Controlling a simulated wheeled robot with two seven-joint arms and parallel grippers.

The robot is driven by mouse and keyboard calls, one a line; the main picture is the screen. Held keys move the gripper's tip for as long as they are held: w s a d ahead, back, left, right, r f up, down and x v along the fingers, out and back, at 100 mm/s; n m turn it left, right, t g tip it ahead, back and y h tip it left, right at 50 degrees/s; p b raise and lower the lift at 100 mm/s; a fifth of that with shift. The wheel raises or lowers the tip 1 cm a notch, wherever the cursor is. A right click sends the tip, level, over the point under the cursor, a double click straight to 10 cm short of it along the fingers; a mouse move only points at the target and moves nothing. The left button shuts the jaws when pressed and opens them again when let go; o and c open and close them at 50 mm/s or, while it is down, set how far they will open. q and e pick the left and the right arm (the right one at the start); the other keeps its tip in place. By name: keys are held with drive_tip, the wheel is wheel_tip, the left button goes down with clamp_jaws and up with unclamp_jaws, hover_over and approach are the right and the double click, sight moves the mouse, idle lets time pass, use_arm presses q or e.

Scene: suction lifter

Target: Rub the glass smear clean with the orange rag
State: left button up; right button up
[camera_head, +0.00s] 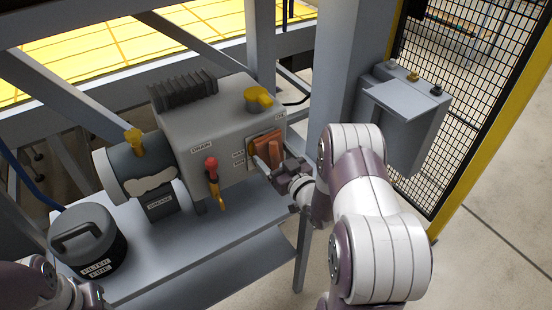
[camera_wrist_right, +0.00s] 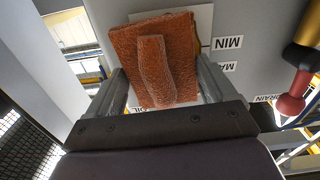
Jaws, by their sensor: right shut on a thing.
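The orange rag (camera_head: 266,147) is held by my right gripper (camera_head: 268,168) at the right face of the grey machine (camera_head: 225,115), beside small labels. In the right wrist view the rag (camera_wrist_right: 155,55) is a square cloth with a raised fold between the two fingers of the right gripper (camera_wrist_right: 162,88). The rag lies over a pale plate (camera_wrist_right: 202,22) next to the MIN label (camera_wrist_right: 228,43). The glass and any smear on it are hidden behind the rag. I cannot tell how firmly the rag touches. Part of my left arm shows at bottom left, without its fingers.
A red-knobbed drain lever (camera_head: 212,165) sticks out left of the rag; it also shows in the right wrist view (camera_wrist_right: 292,103). A yellow cap (camera_head: 259,99) tops the machine. A filter canister (camera_head: 88,238) stands on the grey bench (camera_head: 215,255). A grey box (camera_head: 405,115) and mesh fence stand right.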

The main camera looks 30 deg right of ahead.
drive_tip(key=shift+w, duration=0.2)
drive_tip(key=shift+a, duration=2.05)
drive_tip(key=shift+d+b, duration=0.45)
drive_tip(key=shift+d, duration=1.65)
drive_tip(key=shift+r, duration=0.1)
drive_tip(key=shift+s, duration=0.45)
drive_tip(key=shift+s+d+p, duration=0.2)
drive_tip(key=shift+s+p, duration=0.55)
drive_tip(key=shift+s, duration=1.7)
